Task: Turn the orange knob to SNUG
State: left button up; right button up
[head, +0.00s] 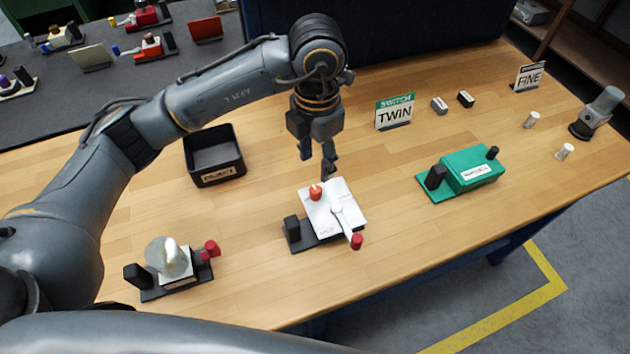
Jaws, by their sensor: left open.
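The orange knob (315,191) stands on the upper left of a white plate (352,197), part of a device on a dark base (312,241) at the middle of the table. A white lever (343,215) with a red tip (357,242) lies across the plate. Small lettering on the plate is too small to read. My left gripper (317,170) points down just above and behind the knob, open and empty, with its fingertips apart from the knob as far as I can see. My right gripper is not in view.
A black bin (214,157) stands left, a device with a pale dome (168,257) front left, a green device (472,171) right. A TWIN sign (394,112), small blocks (439,105) and white cylinders (564,151) stand farther back and right. Bare wood lies between them.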

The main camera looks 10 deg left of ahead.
aim_at(315, 189)
pick_arm(q)
notch_tip(315, 189, down, 8)
jog(key=shift+a+r+p, duration=0.1)
jog(key=shift+p, duration=0.8)
jog(key=shift+f, duration=0.7)
jog(key=c, duration=0.9)
grip_shut()
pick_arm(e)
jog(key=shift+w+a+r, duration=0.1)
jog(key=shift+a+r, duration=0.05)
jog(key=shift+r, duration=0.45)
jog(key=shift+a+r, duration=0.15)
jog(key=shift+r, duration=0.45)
